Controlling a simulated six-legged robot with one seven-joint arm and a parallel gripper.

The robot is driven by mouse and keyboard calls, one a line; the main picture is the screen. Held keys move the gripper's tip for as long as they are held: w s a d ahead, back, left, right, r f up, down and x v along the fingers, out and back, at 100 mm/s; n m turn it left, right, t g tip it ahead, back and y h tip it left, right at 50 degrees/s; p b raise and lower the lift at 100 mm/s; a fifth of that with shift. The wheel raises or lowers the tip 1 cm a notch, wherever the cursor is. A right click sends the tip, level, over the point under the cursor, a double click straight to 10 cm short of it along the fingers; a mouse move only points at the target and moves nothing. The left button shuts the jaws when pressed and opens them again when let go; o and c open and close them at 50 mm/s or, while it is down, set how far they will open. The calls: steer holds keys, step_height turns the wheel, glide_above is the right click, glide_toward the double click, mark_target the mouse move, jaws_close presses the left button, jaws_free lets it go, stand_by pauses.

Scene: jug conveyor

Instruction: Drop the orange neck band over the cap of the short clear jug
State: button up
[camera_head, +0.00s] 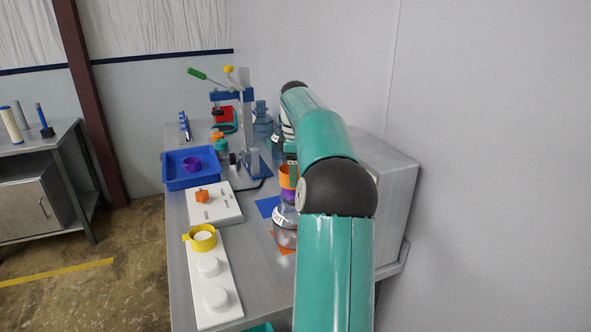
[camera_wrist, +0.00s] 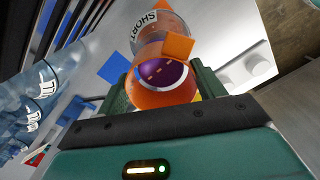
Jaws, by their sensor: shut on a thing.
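The short clear jug (camera_head: 284,222), with a white label, stands on the bench beside my arm. Its purple cap (camera_head: 290,196) shows just under the orange neck band (camera_head: 289,177). My gripper (camera_head: 291,158) is shut on the band and holds it above the cap. In the wrist view the band (camera_wrist: 158,97) sits between the fingers of my gripper (camera_wrist: 163,90), its tab (camera_wrist: 179,46) toward the jug (camera_wrist: 163,20), whose label reads SHORT. The purple cap (camera_wrist: 160,75) shows through the ring. Whether band and cap touch is unclear. My arm hides part of the jug.
A yellow band (camera_head: 205,240) sits on a white peg board (camera_head: 220,290). A white board (camera_head: 225,212) holds an orange piece (camera_head: 203,196). Behind are a blue tray (camera_head: 178,180) with a purple piece (camera_head: 192,164), a lever press (camera_head: 249,130) and larger clear jugs (camera_head: 262,122).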

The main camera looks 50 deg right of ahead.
steer(key=shift+f, duration=1.75)
stand_by(0.8)
stand_by(0.5)
steer(key=o, duration=1.1)
steer(key=shift+o, duration=0.2)
steer(key=shift+r, duration=4.5)
